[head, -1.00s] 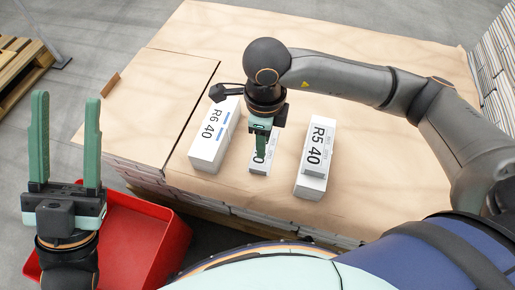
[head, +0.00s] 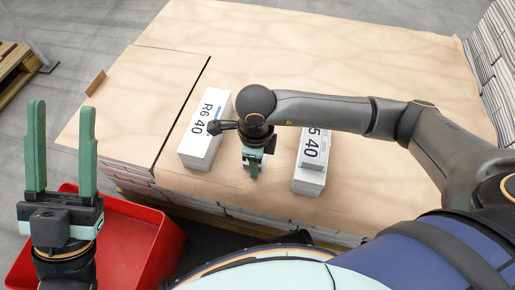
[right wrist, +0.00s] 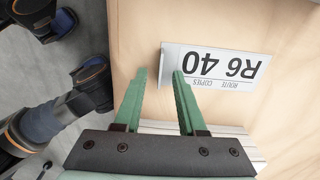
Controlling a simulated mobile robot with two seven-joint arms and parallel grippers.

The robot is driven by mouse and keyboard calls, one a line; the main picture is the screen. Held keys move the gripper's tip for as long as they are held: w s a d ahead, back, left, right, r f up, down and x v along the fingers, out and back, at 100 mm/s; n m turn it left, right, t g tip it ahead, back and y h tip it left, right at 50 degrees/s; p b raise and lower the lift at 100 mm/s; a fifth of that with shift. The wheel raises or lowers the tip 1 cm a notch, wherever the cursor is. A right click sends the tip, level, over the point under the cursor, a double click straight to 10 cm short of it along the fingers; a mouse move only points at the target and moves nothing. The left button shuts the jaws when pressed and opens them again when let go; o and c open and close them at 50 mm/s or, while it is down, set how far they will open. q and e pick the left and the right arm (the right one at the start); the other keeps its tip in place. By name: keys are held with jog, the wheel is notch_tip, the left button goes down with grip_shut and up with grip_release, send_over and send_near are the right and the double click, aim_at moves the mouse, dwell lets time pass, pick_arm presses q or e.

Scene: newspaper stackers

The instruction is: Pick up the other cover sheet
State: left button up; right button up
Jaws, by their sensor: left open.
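A white bundle marked R6 40 (head: 203,135) lies on the brown surface at the left. Its labelled top also shows in the right wrist view (right wrist: 215,66), beyond the fingertips. A second white bundle marked 40 (head: 309,180) lies at the right, partly hidden by my right arm. My left gripper (head: 62,105) is open and empty, raised at the left.
Brown sheets (head: 350,50) cover a wide stack, with a seam left of the R6 bundle. A red bin (head: 130,235) stands at the front left, below the left gripper. A wooden pallet (head: 15,70) is at the far left. Tall paper stacks (head: 490,75) stand at the right.

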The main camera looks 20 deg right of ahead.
jog(key=shift+r, duration=0.1)
grip_shut()
dwell(0.5)
